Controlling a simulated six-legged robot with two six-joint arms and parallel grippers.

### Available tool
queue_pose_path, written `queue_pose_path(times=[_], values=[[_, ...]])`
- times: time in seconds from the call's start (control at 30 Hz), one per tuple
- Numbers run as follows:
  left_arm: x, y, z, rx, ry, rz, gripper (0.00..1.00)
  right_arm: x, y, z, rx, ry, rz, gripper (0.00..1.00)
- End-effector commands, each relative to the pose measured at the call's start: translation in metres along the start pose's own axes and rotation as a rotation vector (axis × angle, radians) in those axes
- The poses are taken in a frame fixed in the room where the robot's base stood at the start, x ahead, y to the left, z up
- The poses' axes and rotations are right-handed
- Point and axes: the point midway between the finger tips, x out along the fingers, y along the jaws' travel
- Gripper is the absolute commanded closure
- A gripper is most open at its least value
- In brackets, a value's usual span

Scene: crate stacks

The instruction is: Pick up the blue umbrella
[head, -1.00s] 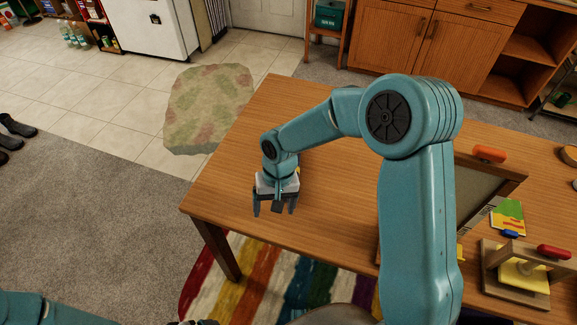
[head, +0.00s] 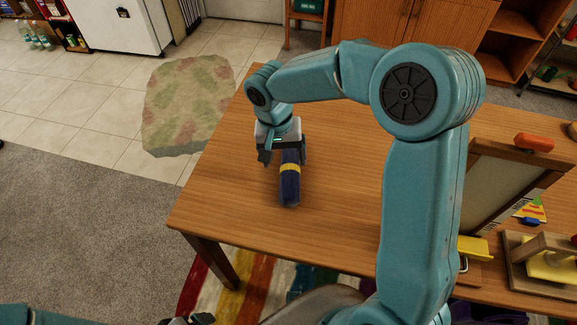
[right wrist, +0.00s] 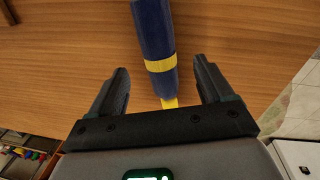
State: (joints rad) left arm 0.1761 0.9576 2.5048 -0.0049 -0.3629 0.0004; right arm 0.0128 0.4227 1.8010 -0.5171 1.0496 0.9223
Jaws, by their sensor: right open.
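The blue umbrella (head: 290,188), folded and with a yellow band, lies on the wooden table (head: 235,190). My right gripper (head: 283,158) is open over its far end. In the right wrist view the umbrella (right wrist: 155,40) runs down between the two open fingers of the gripper (right wrist: 160,85), with its yellow tip close to the palm. A gap shows between the umbrella and each finger. I cannot tell the height of the fingers above the table. My left gripper (head: 190,320) shows only in part at the bottom edge, and its jaws are unclear.
A framed board (head: 500,190), an orange object (head: 534,142) and wooden toys (head: 540,262) stand on the right of the table. A patterned mat (head: 187,105) lies on the tiled floor. The table's left part is clear around the umbrella.

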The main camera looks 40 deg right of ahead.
Motion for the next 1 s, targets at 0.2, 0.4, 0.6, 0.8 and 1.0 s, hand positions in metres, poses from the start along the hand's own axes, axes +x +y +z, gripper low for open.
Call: queue_pose_path(times=[0.2,0.4,0.6,0.8,1.0], values=[[0.002,-0.001,0.000,0.000,0.000,0.000,0.06,0.029,0.000,-0.001,0.000,-0.001,0.001,0.20],[0.001,0.000,0.000,0.000,0.000,0.000,0.06,0.051,0.001,-0.002,-0.001,-0.004,0.003,0.20],[0.001,0.000,0.000,0.000,0.000,0.000,0.06,0.080,0.001,-0.004,-0.001,-0.002,0.001,0.20],[0.001,0.000,0.000,0.000,0.000,0.000,0.06,0.083,0.000,-0.005,-0.002,0.000,0.000,0.20],[0.001,0.000,0.000,0.000,0.000,0.000,0.06,0.083,0.000,-0.006,-0.001,0.000,0.000,0.59]])
